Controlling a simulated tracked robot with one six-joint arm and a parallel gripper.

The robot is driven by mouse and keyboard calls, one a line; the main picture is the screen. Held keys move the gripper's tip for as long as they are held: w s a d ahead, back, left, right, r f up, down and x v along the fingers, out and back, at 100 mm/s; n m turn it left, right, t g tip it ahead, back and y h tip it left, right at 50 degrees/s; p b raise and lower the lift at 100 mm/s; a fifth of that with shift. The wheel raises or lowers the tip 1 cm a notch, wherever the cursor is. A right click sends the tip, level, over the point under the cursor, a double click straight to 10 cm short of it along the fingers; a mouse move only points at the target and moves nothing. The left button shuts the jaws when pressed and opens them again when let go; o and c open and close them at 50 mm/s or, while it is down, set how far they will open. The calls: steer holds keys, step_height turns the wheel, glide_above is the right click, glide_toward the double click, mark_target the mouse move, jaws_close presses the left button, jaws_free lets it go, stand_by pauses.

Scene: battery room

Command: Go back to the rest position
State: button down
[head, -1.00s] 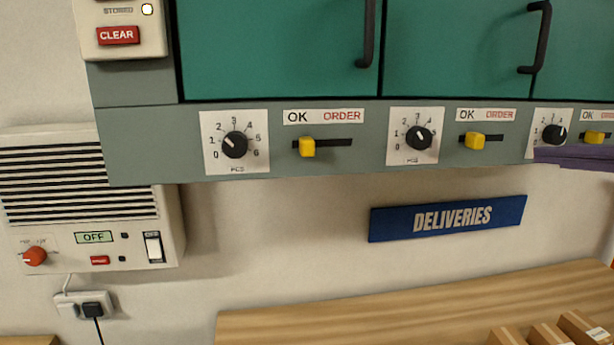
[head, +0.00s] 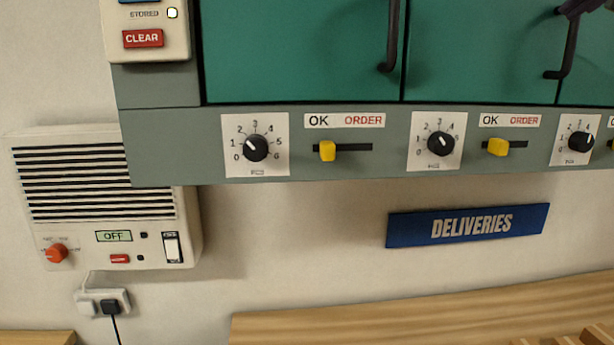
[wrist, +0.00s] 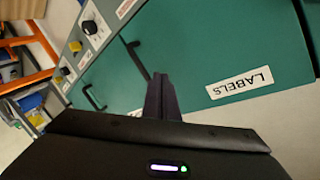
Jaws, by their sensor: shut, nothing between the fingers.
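My gripper (wrist: 160,80) shows in the wrist view with its two dark fingers closed together and nothing between them. It is in front of the green cabinet doors (wrist: 190,60), near a white LABELS sign (wrist: 240,82); I cannot tell the exact gap. In the head view a small dark piece, probably of my arm, shows at the top right corner over a door handle (head: 568,50). The rest of the arm is out of that view.
A grey panel (head: 380,165) under the doors carries dials and yellow sliders. A control unit (head: 100,195) with an OFF display is at left. A blue DELIVERIES sign (head: 467,225) hangs above a wooden shelf (head: 400,325) with boxes. An orange rack (wrist: 40,40) shows in the wrist view.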

steer(key=a+f+n+g+y, duration=0.15)
steer(key=a+f, duration=0.25)
steer(key=f, duration=0.6)
steer(key=a+f+n+g+y, duration=0.1)
steer(key=a+f+n, duration=0.2)
steer(key=f, duration=0.6)
steer(key=a+f+n+g+y, duration=0.15)
steer(key=a+f, duration=0.25)
steer(key=f, duration=0.6)
steer(key=s+a+f+n+g, duration=0.1)
steer(key=s+a+f+n, duration=0.1)
steer(key=f, duration=0.7)
steer(key=s+a+f+n+g, duration=0.2)
steer(key=s+f, duration=0.3)
steer(key=f, duration=0.4)
steer(key=s+a+f+n+g+y, duration=0.1)
steer(key=s+a+f+n+g, duration=0.1)
steer(key=f, duration=0.6)
steer(key=shift+s+a+f, duration=0.4)
steer(key=shift+s+a, duration=0.5)
steer(key=shift+a, duration=0.05)
